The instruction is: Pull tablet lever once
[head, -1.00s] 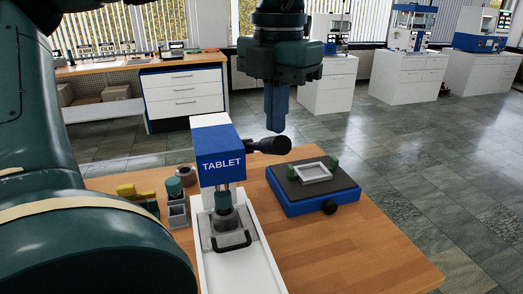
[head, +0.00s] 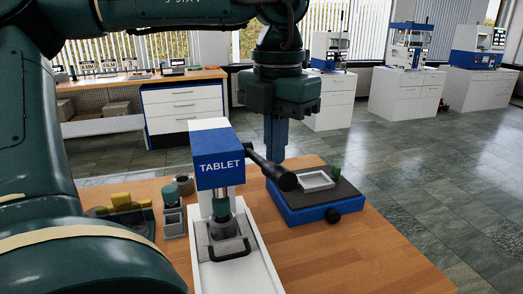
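The tablet press (head: 220,163), blue and white and marked TABLET, stands on the wooden table. Its black lever (head: 262,160) leaves the right side of the head and slopes down toward the camera, ending in a thick round grip (head: 284,179). My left gripper (head: 277,153) points down just behind the lever. Its blue fingers look shut together, with nothing seen between them. The fingertips are partly hidden by the lever, and I cannot tell whether they touch it. My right gripper is not in view.
A blue scale-like device (head: 308,216) with a pale tray (head: 314,181) stands right of the press, close to the lever grip. Small grey and teal pieces (head: 173,214) and a yellow item (head: 122,199) lie left. The table's front right is clear.

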